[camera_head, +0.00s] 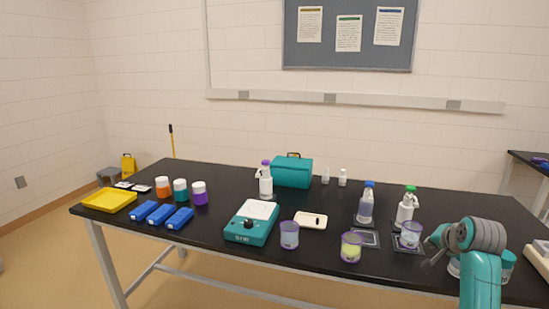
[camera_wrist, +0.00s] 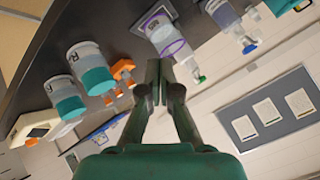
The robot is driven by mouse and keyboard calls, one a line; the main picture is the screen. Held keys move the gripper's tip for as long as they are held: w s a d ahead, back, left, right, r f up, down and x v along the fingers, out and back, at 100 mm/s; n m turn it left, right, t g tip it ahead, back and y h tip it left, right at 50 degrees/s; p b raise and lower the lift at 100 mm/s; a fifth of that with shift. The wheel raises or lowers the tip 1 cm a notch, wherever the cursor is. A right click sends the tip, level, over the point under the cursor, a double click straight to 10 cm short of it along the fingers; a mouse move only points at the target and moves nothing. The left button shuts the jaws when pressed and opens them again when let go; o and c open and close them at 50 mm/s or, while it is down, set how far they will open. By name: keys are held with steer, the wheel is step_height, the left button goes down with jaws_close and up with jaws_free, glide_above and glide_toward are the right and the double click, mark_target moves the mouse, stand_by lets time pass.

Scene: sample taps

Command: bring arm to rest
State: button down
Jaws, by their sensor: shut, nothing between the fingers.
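My gripper (camera_wrist: 158,92) is shut with its fingers together and nothing between them in the wrist view. In the head view my teal and grey arm is folded at the right end of the black table (camera_head: 330,195). The gripper (camera_head: 428,262) there is small and dark, beside the purple-rimmed beaker (camera_head: 411,236), and its fingertips are hard to make out. That beaker also shows beyond the fingers in the wrist view (camera_wrist: 163,34). The gripper appears apart from everything. My arm partly hides white and teal jars (camera_head: 507,262), which show in the wrist view (camera_wrist: 91,67).
A spray bottle with a green cap (camera_head: 405,208) and a blue-capped bottle (camera_head: 366,204) stand near my arm. A beaker with yellow contents (camera_head: 351,248), a clear beaker (camera_head: 289,236) and a teal scale (camera_head: 250,226) stand further left. An orange item (camera_wrist: 122,75) is near the jars.

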steer(key=s+a+f+n, duration=0.1)
steer(key=s+a+f, duration=0.35)
steer(key=f, duration=0.35)
steer(key=s+a+f+n+t, duration=0.1)
steer(key=s+a+f, duration=0.35)
steer(key=f, duration=0.25)
steer(key=s+a+f+n, duration=0.1)
steer(key=s+a+f, duration=0.3)
steer(key=s+f, duration=0.3)
steer(key=s+a+f+n+t, duration=0.1)
steer(key=s+a+f, duration=0.3)
steer(key=s, duration=0.4)
steer(key=s+a+f+n+t, duration=0.1)
steer(key=s+a+f, duration=0.25)
steer(key=s, duration=0.55)
steer(key=s+a+r+n, duration=0.1)
steer(key=s+a+r, duration=0.1)
steer(key=s+r, duration=0.3)
steer(key=s+a+r+n+t+y, duration=0.1)
steer(key=s+r, duration=0.3)
steer(key=s, duration=0.9)
steer(key=s+a+r+n+t, duration=0.1)
steer(key=s+a+r+n, duration=0.2)
steer(key=s, duration=0.7)
step_height(320, 180, up, 3)
steer(key=shift+f+y, duration=0.15)
steer(key=shift+y, duration=0.25)
